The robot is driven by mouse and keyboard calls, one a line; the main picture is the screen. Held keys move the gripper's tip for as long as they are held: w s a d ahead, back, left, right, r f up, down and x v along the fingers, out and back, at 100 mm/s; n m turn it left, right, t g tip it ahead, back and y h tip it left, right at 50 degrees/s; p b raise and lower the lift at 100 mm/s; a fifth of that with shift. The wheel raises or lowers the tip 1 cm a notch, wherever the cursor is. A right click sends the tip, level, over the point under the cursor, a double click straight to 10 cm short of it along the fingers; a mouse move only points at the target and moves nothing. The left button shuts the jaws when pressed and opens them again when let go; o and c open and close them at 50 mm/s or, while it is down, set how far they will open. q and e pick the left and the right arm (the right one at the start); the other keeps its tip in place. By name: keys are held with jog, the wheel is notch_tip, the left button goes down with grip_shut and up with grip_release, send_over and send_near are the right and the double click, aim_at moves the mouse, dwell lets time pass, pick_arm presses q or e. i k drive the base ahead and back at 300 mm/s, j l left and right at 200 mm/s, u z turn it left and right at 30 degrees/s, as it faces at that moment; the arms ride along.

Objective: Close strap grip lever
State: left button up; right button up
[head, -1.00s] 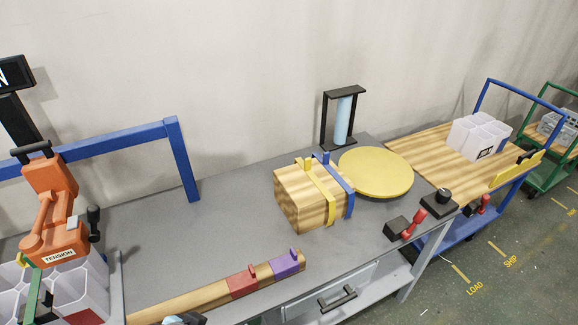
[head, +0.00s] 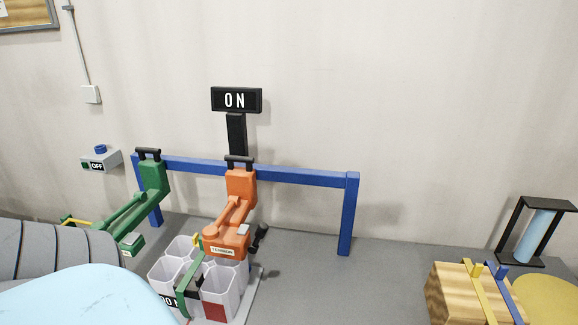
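An orange strap tool (head: 238,205) labelled TENSION hangs below a blue rail, over the white bins. It has a black top handle (head: 239,161), an orange arm and a black-knobbed lever (head: 260,238) at its right side. A green tool (head: 142,210) hangs to its left, with its own black handle and a long green arm. I cannot tell which lever is the strap grip lever. A wooden box (head: 452,294) with a yellow and a blue strap stands at lower right, cut off by the frame. Neither of my grippers is in view.
The blue rail frame (head: 300,177) stands on the grey bench (head: 385,285). An ON sign (head: 237,100) rises above it. White bins (head: 170,272) stand below the tools. A wall box marked OFF (head: 100,160) is at left. My light blue arm covers the lower left.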

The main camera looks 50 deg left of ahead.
aim_at(263, 228)
jog(key=u, duration=1.95)
jog(key=l+u, duration=0.35)
jog(key=k+l+u, duration=0.15)
jog(key=u, duration=0.15)
jog(key=k+l+u, duration=0.15)
jog(key=u, duration=0.2)
jog(key=l, duration=0.1)
